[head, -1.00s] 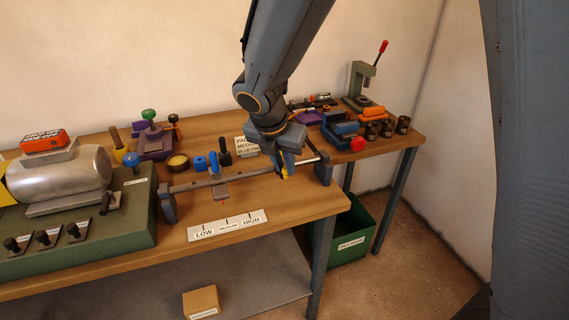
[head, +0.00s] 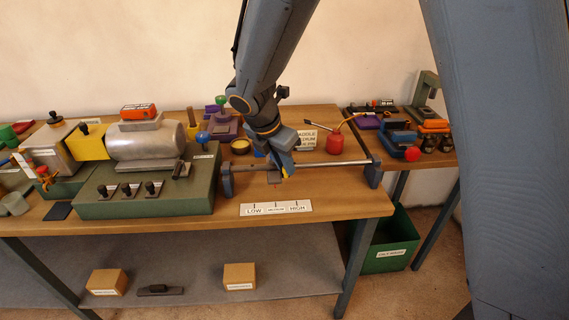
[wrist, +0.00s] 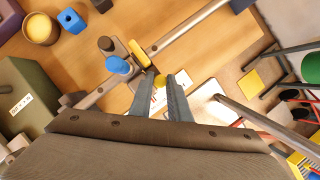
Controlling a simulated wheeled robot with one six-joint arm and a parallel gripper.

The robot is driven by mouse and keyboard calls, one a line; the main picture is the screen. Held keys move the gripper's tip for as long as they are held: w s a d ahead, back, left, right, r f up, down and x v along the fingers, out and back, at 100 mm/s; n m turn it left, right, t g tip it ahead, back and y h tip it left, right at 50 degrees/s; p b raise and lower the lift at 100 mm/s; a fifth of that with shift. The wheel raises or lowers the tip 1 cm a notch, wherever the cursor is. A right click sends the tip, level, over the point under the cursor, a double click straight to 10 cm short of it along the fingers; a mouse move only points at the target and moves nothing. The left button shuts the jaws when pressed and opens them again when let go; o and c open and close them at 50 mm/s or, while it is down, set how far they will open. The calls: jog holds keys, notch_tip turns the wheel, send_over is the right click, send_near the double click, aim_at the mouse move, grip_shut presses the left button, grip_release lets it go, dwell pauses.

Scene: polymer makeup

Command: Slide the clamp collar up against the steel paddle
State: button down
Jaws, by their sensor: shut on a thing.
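The clamp collar (wrist: 139,53) is a yellow piece around the steel rod (head: 325,163). In the head view the grey steel paddle (head: 274,178) hangs below the rod, just under my gripper (head: 282,170), which hides most of the collar there.
Brackets (head: 227,181) (head: 373,173) hold the rod's ends. A LOW-to-HIGH scale plate (head: 276,208) lies in front. A green machine (head: 150,200) stands left, with a yellow cup (head: 240,147) and red oil can (head: 335,140) behind the rod. The bench front right is clear.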

jog(key=c, duration=1.7)
grip_release()
jog(key=shift+o, duration=0.2)
jog(key=b+v, duration=0.1)
jog(key=v, duration=0.6)
jog(key=shift+r, duration=0.4)
jog(key=shift+s, duration=0.15)
jog(key=s+d+f+m+g+y, duration=0.1)
jog(key=s+d+f+m, duration=0.3)
jog(key=m, duration=0.9)
jog(key=s+d+f+m+g+y, duration=0.1)
jog(key=s+d+f+m, duration=0.3)
jog(key=s+d+m, duration=0.7)
jog(key=d+m+y, duration=0.1)
jog(key=d+m, duration=0.2)
jog(key=shift+d, duration=0.15)
